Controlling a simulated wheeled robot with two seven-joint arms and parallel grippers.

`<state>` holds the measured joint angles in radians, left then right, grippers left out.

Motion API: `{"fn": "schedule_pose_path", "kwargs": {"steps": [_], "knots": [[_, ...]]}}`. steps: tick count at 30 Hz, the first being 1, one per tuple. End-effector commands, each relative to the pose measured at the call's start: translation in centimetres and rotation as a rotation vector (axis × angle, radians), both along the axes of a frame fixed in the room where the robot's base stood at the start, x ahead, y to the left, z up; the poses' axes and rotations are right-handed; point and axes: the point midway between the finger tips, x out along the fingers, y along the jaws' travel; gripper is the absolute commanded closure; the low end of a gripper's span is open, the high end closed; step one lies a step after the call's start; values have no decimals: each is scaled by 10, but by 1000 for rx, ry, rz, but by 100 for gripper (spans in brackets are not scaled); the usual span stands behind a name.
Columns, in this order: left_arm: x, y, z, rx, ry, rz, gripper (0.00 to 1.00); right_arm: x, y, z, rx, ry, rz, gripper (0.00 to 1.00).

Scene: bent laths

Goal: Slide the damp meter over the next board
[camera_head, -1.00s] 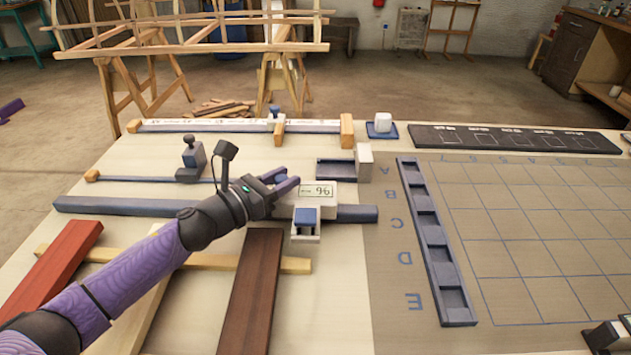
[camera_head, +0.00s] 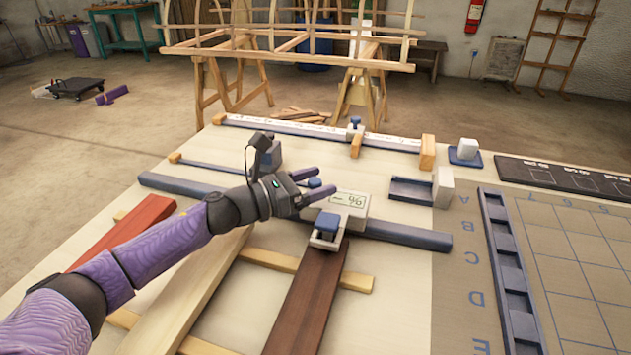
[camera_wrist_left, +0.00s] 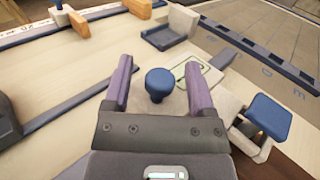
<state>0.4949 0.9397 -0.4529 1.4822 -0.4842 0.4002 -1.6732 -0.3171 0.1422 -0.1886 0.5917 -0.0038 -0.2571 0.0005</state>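The left wrist view shows gaps between knob and both fingers. A pale board (camera_head: 190,285) and a red-brown board (camera_head: 125,232) lie to the left. My right gripper is out of view.
The boards lie across light wooden strips (camera_head: 280,262). Behind the rail are a thin rod (camera_head: 205,168) and a long white scale (camera_head: 300,128). A dark tray (camera_head: 410,190) and a slotted rack (camera_head: 510,270) stand to the right, beside a lettered grid.

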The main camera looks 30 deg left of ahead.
Motion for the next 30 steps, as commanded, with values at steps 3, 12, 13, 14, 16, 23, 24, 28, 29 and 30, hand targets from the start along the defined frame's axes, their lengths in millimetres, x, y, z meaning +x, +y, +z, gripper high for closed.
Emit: {"fn": "schedule_pose_path", "kwargs": {"steps": [3,12,13,14,16,23,24,28,29,30], "knots": [[-1,0,0,-1,-1,0,28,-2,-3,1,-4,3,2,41],[-37,24,0,-1,4,0,28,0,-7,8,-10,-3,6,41],[-42,28,0,1,4,1,28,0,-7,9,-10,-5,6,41],[-47,31,0,1,4,1,28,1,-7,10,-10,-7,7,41],[-58,38,1,-2,5,1,28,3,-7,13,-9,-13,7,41],[-80,53,1,-1,2,0,28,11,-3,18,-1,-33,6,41],[-82,54,0,0,1,0,28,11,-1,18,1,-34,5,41],[-83,55,0,0,0,0,28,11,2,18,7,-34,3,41],[-83,55,0,0,0,0,28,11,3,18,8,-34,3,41],[-83,55,0,0,0,0,28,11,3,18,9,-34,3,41]]}}
